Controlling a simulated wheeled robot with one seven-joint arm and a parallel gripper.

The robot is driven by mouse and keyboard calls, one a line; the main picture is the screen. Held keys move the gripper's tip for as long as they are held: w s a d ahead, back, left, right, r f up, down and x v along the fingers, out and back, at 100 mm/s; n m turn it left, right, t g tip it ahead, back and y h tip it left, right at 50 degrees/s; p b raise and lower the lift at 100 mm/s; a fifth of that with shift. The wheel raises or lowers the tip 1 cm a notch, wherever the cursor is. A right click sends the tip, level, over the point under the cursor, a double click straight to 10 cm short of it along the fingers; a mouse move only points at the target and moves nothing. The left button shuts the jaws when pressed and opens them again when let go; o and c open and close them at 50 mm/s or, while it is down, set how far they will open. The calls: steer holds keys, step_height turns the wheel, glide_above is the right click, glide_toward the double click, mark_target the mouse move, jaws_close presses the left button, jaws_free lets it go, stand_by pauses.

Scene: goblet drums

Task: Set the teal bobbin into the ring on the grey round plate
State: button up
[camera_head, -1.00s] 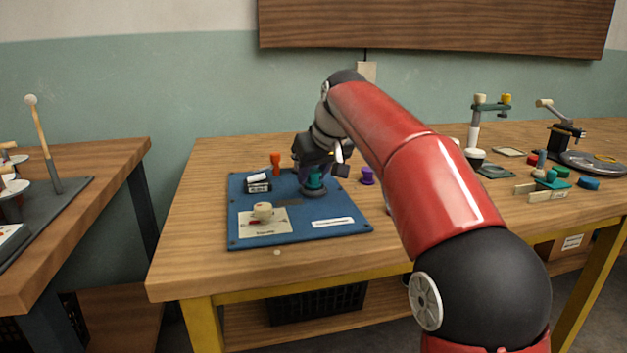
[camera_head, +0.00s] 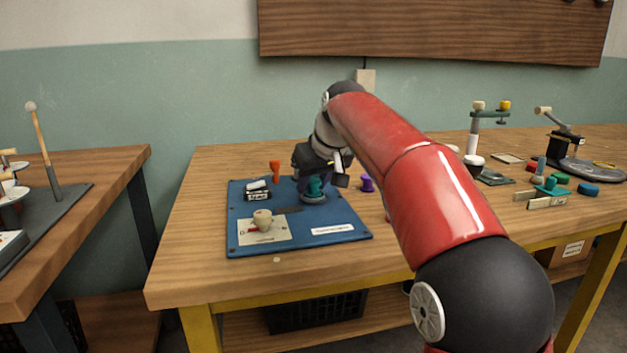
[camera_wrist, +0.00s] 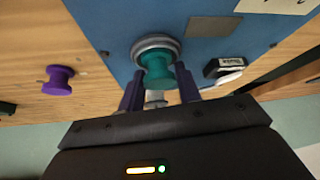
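The teal bobbin (camera_head: 315,187) stands on the grey round plate (camera_head: 312,199) on the blue board. In the wrist view the bobbin (camera_wrist: 157,68) appears upright over the plate (camera_wrist: 153,42), whose rim shows beyond it. The bobbin covers the ring, so I cannot tell how deep it sits. My gripper (camera_head: 318,178) is just above and behind the bobbin. In the wrist view my gripper's two dark fingers (camera_wrist: 159,80) are apart, one on each side of the bobbin's near edge, with small gaps showing.
A purple bobbin (camera_head: 367,183) stands right of the board. Several coloured pieces and stands are on the right of the table.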

steer(key=p+v, duration=0.2)
steer(key=v, duration=0.9)
steer(key=shift+w+r, duration=0.2)
steer(key=shift+s+d+r, duration=0.2)
steer(key=shift+s+r, duration=0.15)
steer(key=shift+r, duration=0.2)
steer(key=s+d+f+m+h, duration=0.1)
steer(key=s+d+f+m, duration=0.1)
steer(key=s+d+f, duration=0.45)
steer(key=s+d+f+m+h, duration=0.1)
steer(key=s+d+f+m, duration=0.15)
steer(key=s, duration=0.65)
steer(key=shift+m+h, duration=0.6)
steer(key=shift+m, duration=0.25)
steer(key=s+d+f, duration=0.2)
steer(key=s+f, duration=0.2)
steer(key=f, duration=0.1)
steer(key=s+d+f, duration=0.2)
steer(key=s+f, duration=0.3)
steer(key=f, duration=0.1)
steer(key=s+d+f, duration=0.1)
steer(key=s+f, duration=0.4)
steer(key=shift+s+d+f, duration=0.1)
steer(key=shift+d+f, duration=0.05)
steer(key=shift+d, duration=0.25)
